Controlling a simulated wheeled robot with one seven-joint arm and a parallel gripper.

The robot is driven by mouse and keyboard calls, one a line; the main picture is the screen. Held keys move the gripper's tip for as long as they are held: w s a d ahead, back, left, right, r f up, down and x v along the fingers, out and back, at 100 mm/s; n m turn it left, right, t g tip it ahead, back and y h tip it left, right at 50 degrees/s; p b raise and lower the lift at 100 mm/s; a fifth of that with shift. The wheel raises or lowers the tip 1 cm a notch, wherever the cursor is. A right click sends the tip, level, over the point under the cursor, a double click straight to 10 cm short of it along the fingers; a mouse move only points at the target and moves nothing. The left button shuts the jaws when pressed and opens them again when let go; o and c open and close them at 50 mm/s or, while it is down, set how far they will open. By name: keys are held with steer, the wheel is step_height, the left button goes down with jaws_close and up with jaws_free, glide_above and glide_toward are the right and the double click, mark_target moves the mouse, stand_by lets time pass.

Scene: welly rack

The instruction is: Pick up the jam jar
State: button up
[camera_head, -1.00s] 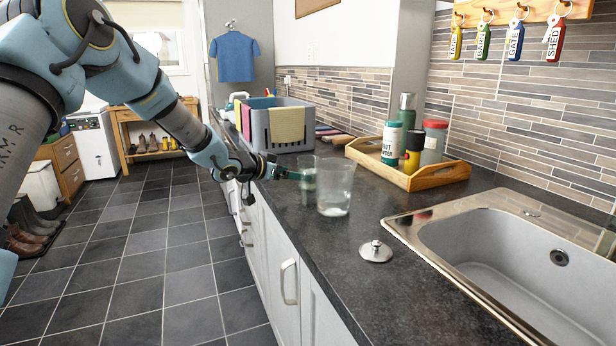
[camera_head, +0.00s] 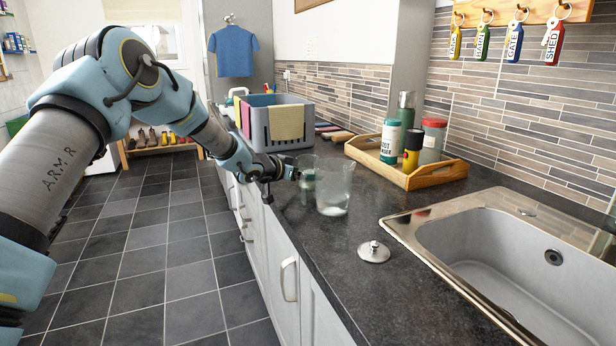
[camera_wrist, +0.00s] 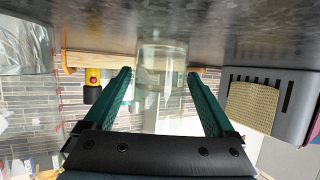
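A clear glass jar (camera_head: 308,168), which I take to be the jam jar, stands upright on the dark worktop (camera_head: 325,262). A wider clear vessel (camera_head: 335,190) stands right in front of it in the head view and overlaps its edge. My gripper (camera_head: 298,174) reaches in from the left at the jar. In the wrist view, which looks upside down, my green fingers (camera_wrist: 158,75) are apart, one on each side of the clear jar (camera_wrist: 162,58). Gaps show beside the glass, so the fingers look open. The exact fingertip depth is hard to tell through the glass.
A metal lid with a knob (camera_head: 374,252) lies near the sink (camera_head: 480,250). A wooden tray (camera_head: 435,177) holds several bottles and tins behind the vessels. A grey basket (camera_head: 290,135) with cloths stands further back. The worktop's front edge runs below my arm.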

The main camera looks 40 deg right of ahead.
steer(key=c, duration=1.3)
jaws_close()
steer(key=shift+r, duration=0.15)
